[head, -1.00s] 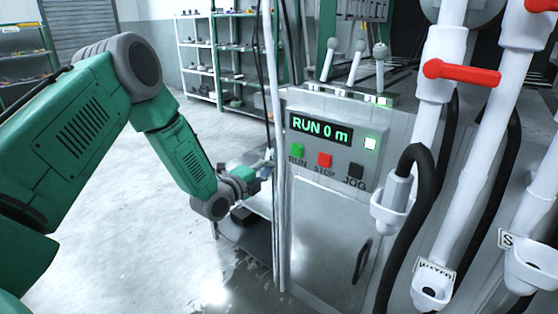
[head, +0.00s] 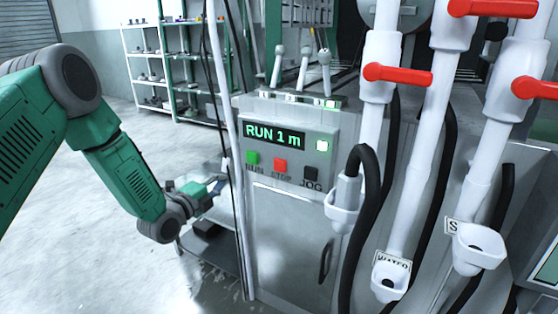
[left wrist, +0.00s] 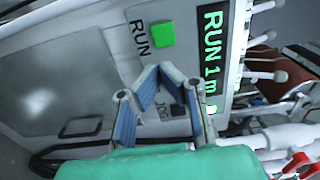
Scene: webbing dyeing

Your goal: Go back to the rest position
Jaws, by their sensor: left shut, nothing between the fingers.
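My left gripper (head: 212,188) is shut and empty, held left of the control panel (head: 325,145) at the end of my green arm. In the left wrist view its blue-padded fingers (left wrist: 160,72) meet at the tips, in front of the panel. The panel's display (head: 274,136) reads "RUN 1 m". Below it are the green RUN button (head: 252,158), the red STOP button (head: 280,165) and the black JOG button (head: 311,173). The green button (left wrist: 163,35) shows beside the fingertips in the left wrist view; the red one is hidden there. My right gripper is out of view.
A thin white pole (head: 233,150) stands between my left gripper and the panel. White pipes with red valve handles (head: 398,75) and black hoses stand to the right. Levers (head: 302,70) rise above the panel. Shelves (head: 150,65) stand behind; the floor at left is clear.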

